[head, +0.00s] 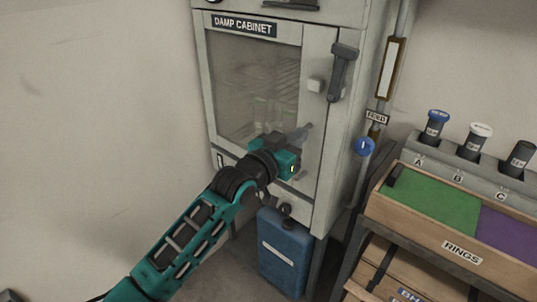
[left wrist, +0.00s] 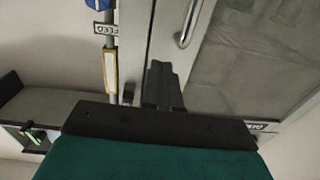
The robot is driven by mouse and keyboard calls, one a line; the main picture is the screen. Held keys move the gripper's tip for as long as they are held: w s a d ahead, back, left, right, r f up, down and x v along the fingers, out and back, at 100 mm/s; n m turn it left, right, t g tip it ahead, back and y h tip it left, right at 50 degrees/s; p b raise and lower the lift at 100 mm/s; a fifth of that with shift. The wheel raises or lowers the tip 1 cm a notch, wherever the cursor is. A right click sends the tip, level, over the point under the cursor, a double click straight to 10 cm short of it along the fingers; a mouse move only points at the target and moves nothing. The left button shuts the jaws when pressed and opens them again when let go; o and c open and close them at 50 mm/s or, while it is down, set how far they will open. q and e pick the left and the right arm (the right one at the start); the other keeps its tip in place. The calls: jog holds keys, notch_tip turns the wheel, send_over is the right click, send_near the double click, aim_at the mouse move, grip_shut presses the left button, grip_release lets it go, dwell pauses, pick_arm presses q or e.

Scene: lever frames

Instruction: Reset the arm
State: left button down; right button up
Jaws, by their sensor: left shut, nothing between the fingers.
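My left arm comes in from the lower left of the head view. Its gripper (head: 304,131) is shut and empty, in front of the damp cabinet's door, below and left of the dark lever handle (head: 343,72). In the left wrist view the shut fingers (left wrist: 163,85) point toward the pale cabinet front. The damp cabinet (head: 320,150) is grey, with a glass window and a "DAMP CABINET" label (head: 244,25). Its door looks closed. I cannot tell whether the fingertips touch the door. My right gripper is not in view.
A blue container (head: 285,254) stands under the cabinet. A feed pipe with a blue knob (head: 365,147) runs along the cabinet's right side. Further right are a rack with capped bottles (head: 475,140) and a wooden "RINGS" tray (head: 420,232). The floor and wall at left look clear.

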pick_arm(q)
jog(key=s+a+f+n+g+y, duration=0.1)
jog(key=s+a+f+y, duration=0.1)
jog(key=s+a+f, duration=0.4)
jog(key=s+a+f+n+g+y, duration=0.1)
jog(key=s+a+f+y, duration=0.2)
jog(key=s+f, duration=0.9)
jog(key=s+a+f+n+g+y, duration=0.2)
jog(key=s+a+f+y, duration=0.1)
jog(key=s+a+f, duration=0.6)
jog(key=shift+s+a, duration=0.6)
jog(key=shift+s, duration=0.05)
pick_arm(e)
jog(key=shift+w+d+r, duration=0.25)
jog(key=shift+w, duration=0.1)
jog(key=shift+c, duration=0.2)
